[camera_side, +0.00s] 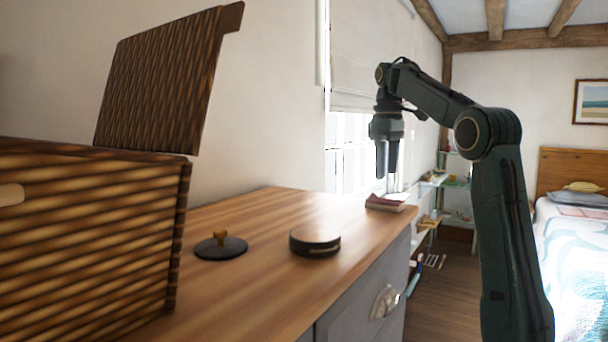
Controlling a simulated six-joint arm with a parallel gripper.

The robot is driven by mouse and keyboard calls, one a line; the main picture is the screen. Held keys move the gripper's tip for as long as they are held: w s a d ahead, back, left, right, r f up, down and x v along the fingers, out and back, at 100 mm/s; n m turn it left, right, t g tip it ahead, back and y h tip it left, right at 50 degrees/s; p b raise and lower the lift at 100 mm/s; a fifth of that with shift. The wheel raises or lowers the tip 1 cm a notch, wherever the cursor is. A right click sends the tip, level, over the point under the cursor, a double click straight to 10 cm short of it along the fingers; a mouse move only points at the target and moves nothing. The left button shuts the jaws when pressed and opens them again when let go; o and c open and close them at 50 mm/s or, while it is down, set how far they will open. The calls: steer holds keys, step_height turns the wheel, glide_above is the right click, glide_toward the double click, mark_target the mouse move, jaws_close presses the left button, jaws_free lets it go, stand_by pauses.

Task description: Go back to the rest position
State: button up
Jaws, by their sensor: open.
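My gripper (387,160) points down and is open, with nothing between its fingers. It is in the air above the far right end of the wooden dresser top (270,215). A small red book-like item (385,203) lies on the dresser below it, apart from the fingertips. My arm rises at the right side of the dresser and bends over toward it.
A brown woven box (80,240) with its lid (165,85) raised stands at the left. A dark lid with a wooden knob (220,246) and a round dark tin (315,241) lie on the dresser. A shelf (440,200) and a bed (575,240) are behind.

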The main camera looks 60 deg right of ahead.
mark_target(386, 195)
steer(key=shift+f, duration=3.5)
steer(key=shift+r, duration=0.2)
steer(key=shift+r, duration=3.4)
steer(key=shift+f, duration=3.8)
steer(key=shift+r, duration=3.65)
